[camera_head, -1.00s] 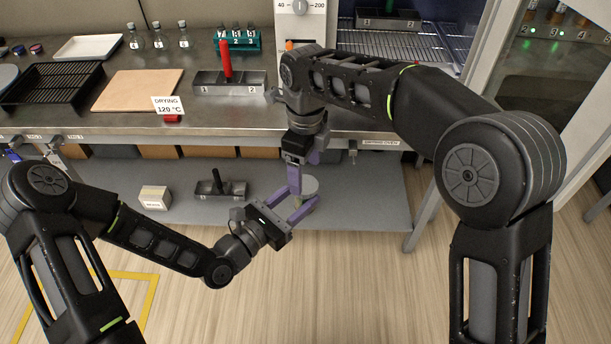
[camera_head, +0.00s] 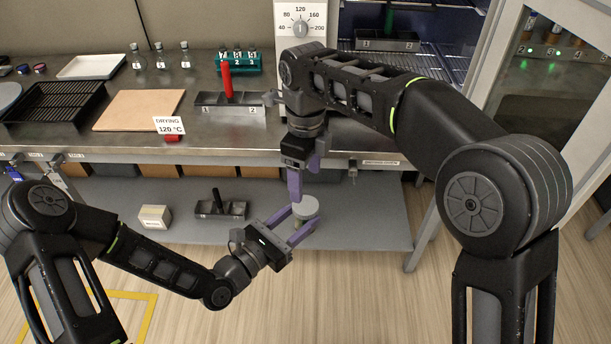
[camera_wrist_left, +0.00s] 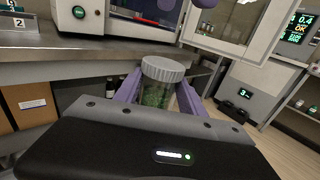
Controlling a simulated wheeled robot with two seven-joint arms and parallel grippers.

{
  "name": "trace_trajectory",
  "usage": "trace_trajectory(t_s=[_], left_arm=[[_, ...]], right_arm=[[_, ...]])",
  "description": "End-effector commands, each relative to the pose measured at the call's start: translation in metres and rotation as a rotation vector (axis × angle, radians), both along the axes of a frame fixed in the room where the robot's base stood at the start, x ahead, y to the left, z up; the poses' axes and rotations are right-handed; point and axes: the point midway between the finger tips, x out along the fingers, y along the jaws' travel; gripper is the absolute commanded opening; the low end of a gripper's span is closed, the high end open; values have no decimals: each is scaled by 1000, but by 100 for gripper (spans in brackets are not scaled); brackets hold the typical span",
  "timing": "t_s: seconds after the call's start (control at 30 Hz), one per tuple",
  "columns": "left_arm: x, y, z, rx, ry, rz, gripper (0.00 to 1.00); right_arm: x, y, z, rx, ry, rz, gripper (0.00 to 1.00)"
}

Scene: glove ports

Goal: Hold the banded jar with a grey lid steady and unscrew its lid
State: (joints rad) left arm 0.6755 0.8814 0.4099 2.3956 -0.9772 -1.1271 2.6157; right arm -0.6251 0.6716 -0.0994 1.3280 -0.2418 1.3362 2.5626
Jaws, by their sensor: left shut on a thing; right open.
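The banded jar (camera_wrist_left: 156,94) is clear with green contents and stands upright between the purple fingers of my left gripper (camera_wrist_left: 153,90). Its grey lid (camera_wrist_left: 163,69) sits on top. In the head view the lid (camera_head: 305,206) shows as a pale disc, with much of the jar hidden below it. My left gripper (camera_head: 292,224) is shut on the jar, in front of the bench. My right gripper (camera_head: 301,188) points down, open and empty, above and slightly left of the lid, apart from it. Purple fingertips also show at the top of the left wrist view.
The steel bench (camera_head: 236,137) lies behind the grippers, with an oven and dial (camera_head: 300,28) above. The lower shelf (camera_head: 365,215) holds a small box (camera_head: 154,217) and a dark tray (camera_head: 221,208). A wooden board (camera_head: 138,110) lies on the bench.

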Motion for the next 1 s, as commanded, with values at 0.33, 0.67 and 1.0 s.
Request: trace_trajectory(t_s=[0.33, 0.67, 1.0], left_arm=[[0, 0, 0, -1, -1, 0, 0], [0, 0, 0, -1, -1, 0, 0], [0, 0, 1, -1, -1, 0, 0]], right_arm=[[0, 0, -37, -2, 3, -1, 71], [0, 0, -76, -2, 2, 0, 71], [0, 0, -80, 0, 0, 0, 70]])
